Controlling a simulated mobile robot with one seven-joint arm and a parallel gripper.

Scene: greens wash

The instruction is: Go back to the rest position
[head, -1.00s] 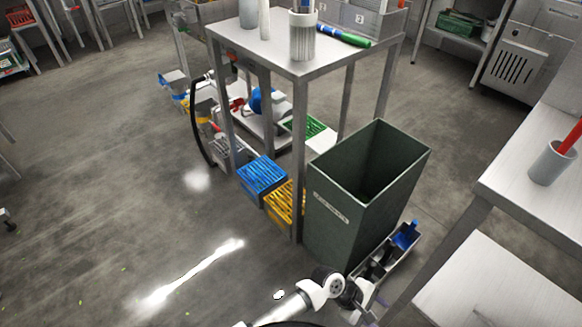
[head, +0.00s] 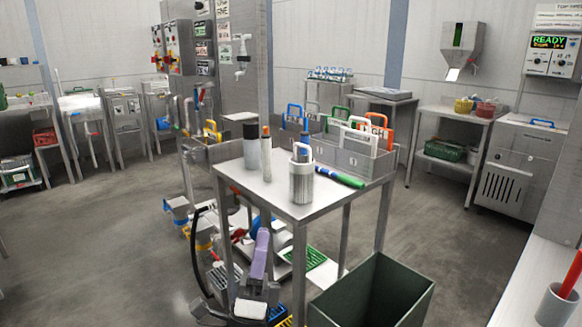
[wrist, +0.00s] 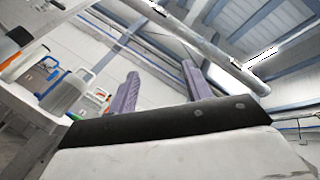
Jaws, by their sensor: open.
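My gripper (head: 262,236) is in the lower middle of the head view, in front of the steel table (head: 285,208), with its purple fingers pointing up. It overlaps the things under the table in the picture. In the wrist view my gripper (wrist: 160,70) shows two purple fingers well apart, with nothing between them. The wrist camera looks up at the ceiling and walls.
A green bin (head: 372,295) stands at the lower right. A worktop with a red-handled cup (head: 556,305) is at the right edge. The floor at left is clear.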

